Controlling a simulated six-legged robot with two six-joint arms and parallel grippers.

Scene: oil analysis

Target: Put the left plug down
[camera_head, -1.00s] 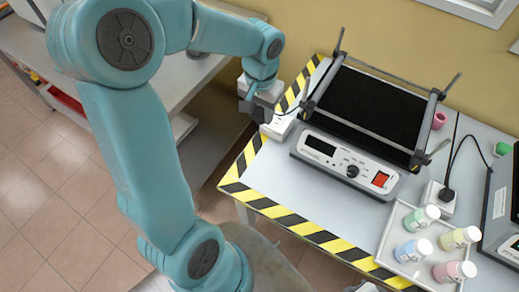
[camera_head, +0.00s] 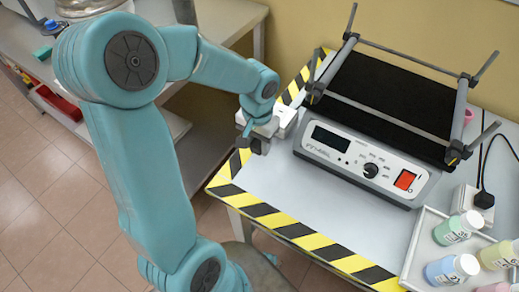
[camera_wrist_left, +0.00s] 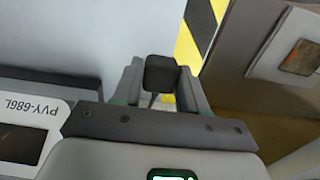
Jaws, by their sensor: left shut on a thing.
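My left gripper (camera_head: 256,138) is over the left end of the table, left of the shaker's control panel. In the wrist view the left gripper (camera_wrist_left: 160,80) is shut on the black plug (camera_wrist_left: 162,73), which sits between its two fingers. In the head view the plug (camera_head: 260,147) is a small dark block at the fingertips, partly hidden by the gripper. A white socket block (camera_head: 286,120) is just right of and behind the gripper. I cannot tell whether the plug touches the table. My right gripper is not in view.
The shaker (camera_head: 365,165) with its black platform fills the table's middle. A white tray (camera_head: 412,265) with several capped bottles stands at front right. Another socket (camera_head: 470,200) holds a black plug. Yellow-black tape (camera_head: 275,222) marks the edge; white tabletop (camera_head: 285,195) before the shaker is free.

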